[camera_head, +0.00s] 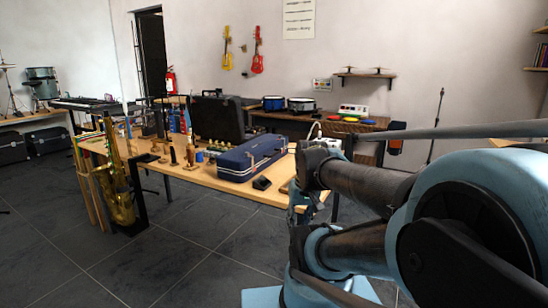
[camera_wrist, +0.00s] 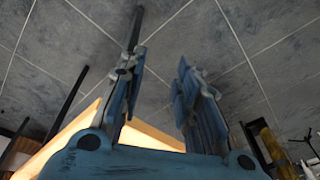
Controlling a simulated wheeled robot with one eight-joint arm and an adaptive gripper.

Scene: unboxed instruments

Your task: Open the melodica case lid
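A blue case (camera_head: 250,157) with a light band along its side lies on the wooden table; its lid looks shut. It is likely the melodica case. My arm reaches in from the right, with its end by the table's near right corner, to the right of the blue case and apart from it. My gripper (camera_wrist: 158,75) shows in the wrist view with its two fingers spread and nothing between them. The blue case is not seen in the wrist view, where grey floor tiles fill most of the picture.
The wooden table (camera_head: 196,178) also carries a black case (camera_head: 217,117) with its lid raised, behind the blue one, and several small items. A small black object (camera_head: 262,183) lies in front of the blue case. A brass saxophone (camera_head: 119,195) stands at the left end. The floor in front is clear.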

